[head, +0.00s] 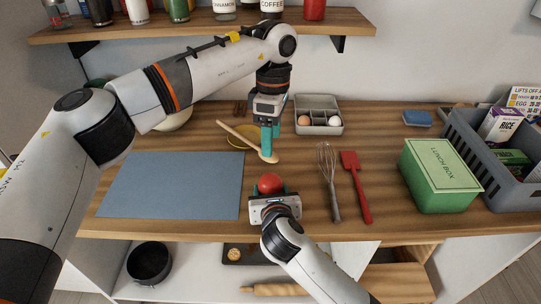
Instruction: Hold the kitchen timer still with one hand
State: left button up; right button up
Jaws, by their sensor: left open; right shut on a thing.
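A round red object (270,183), which looks like the kitchen timer, stands near the front edge of the table, right of the blue mat. My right gripper (269,189) comes from the front and is shut on it, with a teal finger on each side. The gripper body hides the object's lower part. My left gripper (269,154) points down behind the red object, over the wooden spoon (238,136) and apart from the red object. It is open with nothing visible between its fingers.
A whisk (328,175) and red spatula (355,183) lie to the right. A divided tray (320,128) holds eggs. A green lunch box (438,178) and grey crate (498,190) stand far right. The blue mat (170,187) is clear.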

aim_at(270, 177)
pick_arm(q)
jog(key=f+n, duration=0.2)
jog(key=f, duration=0.2)
jog(key=s+f+n, duration=0.1)
jog(key=f+n, duration=0.2)
jog(key=f, duration=0.1)
jog(key=f+n, duration=0.2)
jog(key=f, duration=0.2)
jog(key=shift+s+a+h, duration=0.15)
jog(key=shift+a+h, duration=0.05)
jog(key=shift+h, duration=0.1)
jog(key=c, duration=0.7)
jog(key=m, duration=0.4)
jog(key=o, duration=0.7)
